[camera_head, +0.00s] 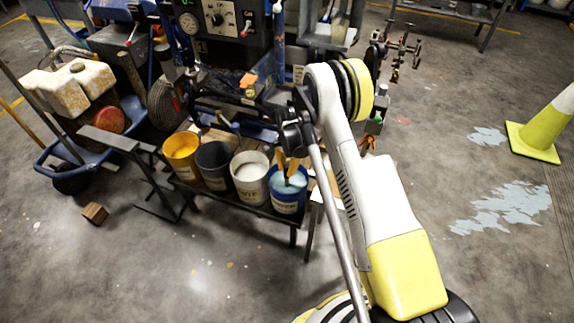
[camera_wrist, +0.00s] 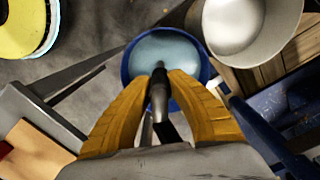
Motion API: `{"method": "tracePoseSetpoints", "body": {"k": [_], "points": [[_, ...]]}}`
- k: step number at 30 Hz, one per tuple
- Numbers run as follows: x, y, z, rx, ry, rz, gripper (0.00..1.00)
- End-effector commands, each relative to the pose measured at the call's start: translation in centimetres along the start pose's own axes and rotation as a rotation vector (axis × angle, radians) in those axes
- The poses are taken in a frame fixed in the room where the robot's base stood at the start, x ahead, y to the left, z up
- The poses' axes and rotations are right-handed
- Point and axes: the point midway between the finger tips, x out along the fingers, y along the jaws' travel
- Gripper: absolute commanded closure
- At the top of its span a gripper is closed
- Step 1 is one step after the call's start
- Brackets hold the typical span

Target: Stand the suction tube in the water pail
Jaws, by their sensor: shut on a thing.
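The water pail (camera_head: 287,205) is blue, holds pale blue water and stands at the right end of a row of pails. In the wrist view the pail (camera_wrist: 125,66) lies beyond my fingertips. My gripper (camera_head: 289,164) is over this pail, its orange fingers pointing down. It is shut on the dark suction tube (camera_wrist: 160,98), which shows between the fingertips in the wrist view (camera_wrist: 160,78). The tube's end overlaps the water in that view. I cannot tell whether it is in the water. The tube is not clear in the head view.
A white pail (camera_head: 250,178), a dark pail (camera_head: 214,165) and a yellow pail (camera_head: 182,157) stand to the left on the same low shelf. The striper machine (camera_head: 222,22) with hoses rises behind. A wooden block (camera_head: 95,213) lies on the open floor, and a cone (camera_head: 541,128) stands far right.

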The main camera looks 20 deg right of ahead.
Motion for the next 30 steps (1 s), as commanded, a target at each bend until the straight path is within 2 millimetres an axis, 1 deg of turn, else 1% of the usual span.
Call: {"method": "tracePoseSetpoints", "body": {"k": [5,13,14,15,25,28,30], "points": [[0.6,0.0,0.0,0.000,0.000,0.000,1.00],[0.6,0.0,0.0,0.000,0.000,0.000,1.00],[0.6,0.0,0.0,0.000,0.000,0.000,0.72],[0.6,0.0,0.0,0.000,0.000,0.000,0.59],[0.5,0.0,0.0,0.000,0.000,0.000,0.58],[-0.4,0.0,0.0,0.000,0.000,0.000,0.58],[-1.6,0.0,0.0,0.000,0.000,0.000,0.58]]}}
